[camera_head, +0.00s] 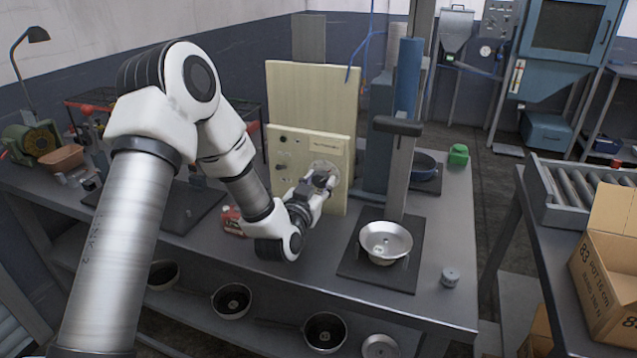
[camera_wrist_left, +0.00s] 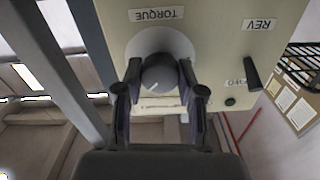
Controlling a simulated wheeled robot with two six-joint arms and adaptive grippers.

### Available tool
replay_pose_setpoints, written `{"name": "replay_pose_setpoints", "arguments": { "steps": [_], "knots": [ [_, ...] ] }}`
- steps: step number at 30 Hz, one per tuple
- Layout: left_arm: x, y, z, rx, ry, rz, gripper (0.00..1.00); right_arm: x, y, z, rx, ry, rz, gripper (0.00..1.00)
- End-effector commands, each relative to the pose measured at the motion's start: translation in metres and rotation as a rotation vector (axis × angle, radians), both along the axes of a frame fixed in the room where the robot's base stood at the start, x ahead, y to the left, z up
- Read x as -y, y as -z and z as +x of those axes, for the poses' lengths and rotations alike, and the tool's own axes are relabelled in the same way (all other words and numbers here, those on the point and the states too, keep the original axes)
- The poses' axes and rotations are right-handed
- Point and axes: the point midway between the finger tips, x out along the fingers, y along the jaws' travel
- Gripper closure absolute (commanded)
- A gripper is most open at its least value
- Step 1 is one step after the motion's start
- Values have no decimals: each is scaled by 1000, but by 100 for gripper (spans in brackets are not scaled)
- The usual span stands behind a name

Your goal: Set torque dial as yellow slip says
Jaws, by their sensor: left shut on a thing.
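The torque dial (camera_wrist_left: 160,70) is a dark round knob with a pale pointer line, on a round light plate under an upside-down TORQUE label (camera_wrist_left: 156,15) in the left wrist view. It sits on the cream control panel (camera_head: 275,158). My left gripper (camera_wrist_left: 160,84) has a finger on each side of the knob and is shut on it. In the head view the left gripper (camera_head: 319,184) reaches the panel's lower right, where its fingers partly hide the dial. The pointer line slants toward the lower left in the wrist view. I cannot make out a yellow slip. My right gripper is out of view.
A REV label (camera_wrist_left: 261,25) and a black lever (camera_wrist_left: 252,73) are beside the dial. A metal bowl (camera_head: 386,240) stands on a dark mat right of my arm. A red object (camera_head: 232,220) lies near the panel's base. A green object (camera_head: 458,154) is at the back right.

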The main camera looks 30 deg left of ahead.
Motion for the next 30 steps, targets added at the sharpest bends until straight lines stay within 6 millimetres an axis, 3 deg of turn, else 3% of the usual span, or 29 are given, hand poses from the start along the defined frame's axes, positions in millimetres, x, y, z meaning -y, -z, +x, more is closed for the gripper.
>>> {"name": "replay_pose_setpoints", "arguments": {
  "steps": [14, 30],
  "knots": [
    [0, 2, 0, 31, 1, -131, 96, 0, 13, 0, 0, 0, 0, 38],
    [0, 4, 0, 145, 0, -597, 96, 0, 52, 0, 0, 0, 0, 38]
  ]
}}
